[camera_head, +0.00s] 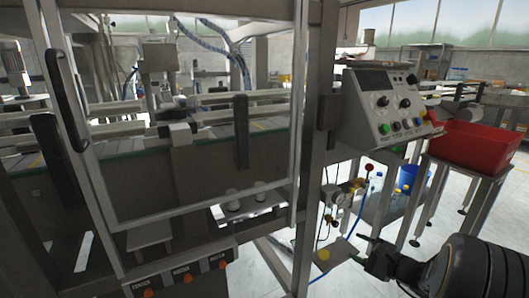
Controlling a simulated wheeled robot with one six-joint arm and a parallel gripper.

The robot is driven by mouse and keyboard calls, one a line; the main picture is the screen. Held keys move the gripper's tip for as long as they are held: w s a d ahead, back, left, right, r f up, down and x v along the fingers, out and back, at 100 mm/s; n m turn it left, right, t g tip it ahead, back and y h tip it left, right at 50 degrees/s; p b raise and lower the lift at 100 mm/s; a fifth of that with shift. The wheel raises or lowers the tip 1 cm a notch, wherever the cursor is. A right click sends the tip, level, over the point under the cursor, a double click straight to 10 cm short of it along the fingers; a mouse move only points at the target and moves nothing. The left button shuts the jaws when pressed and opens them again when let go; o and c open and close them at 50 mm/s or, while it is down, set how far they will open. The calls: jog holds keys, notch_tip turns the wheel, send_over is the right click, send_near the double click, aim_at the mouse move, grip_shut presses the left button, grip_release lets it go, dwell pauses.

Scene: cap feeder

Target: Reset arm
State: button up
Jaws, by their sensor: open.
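My gripper (358,250) is at the lower right, at the end of my dark arm, which comes in from the right edge. It points left and is open, with nothing seen between its fingers. The panel has a dark screen, black knobs and coloured buttons. The cap feeder machine's framed door (190,212) with a black handle (66,98) fills the left and middle.
A red bin (470,145) stands on a metal stand at the right. A blue bucket (407,176) and bottles are on a low shelf behind my gripper. A small red knob (369,167) stands on a thin stem nearby. Pale floor shows at the lower right.

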jog(key=s+a+r+n+g+p, duration=0.4)
jog(key=a+r+n+g+p, duration=0.1)
jog(key=a+r+p, duration=0.25)
jog(key=s+a+r+n+g+p, duration=0.4)
jog(key=a+r+n+p, duration=0.15)
jog(key=a+r, duration=0.2)
jog(key=s+r+n+h+p, duration=0.4)
jog(key=r+p, duration=0.4)
jog(key=s+d+r+n+h+p, duration=0.1)
jog(key=s+r+n+h+p, duration=0.3)
jog(key=r+p, duration=0.4)
jog(key=shift+r+n+g+h, duration=0.35)
jog(key=shift+r+g+h, duration=0.05)
jog(key=shift+r, duration=0.4)
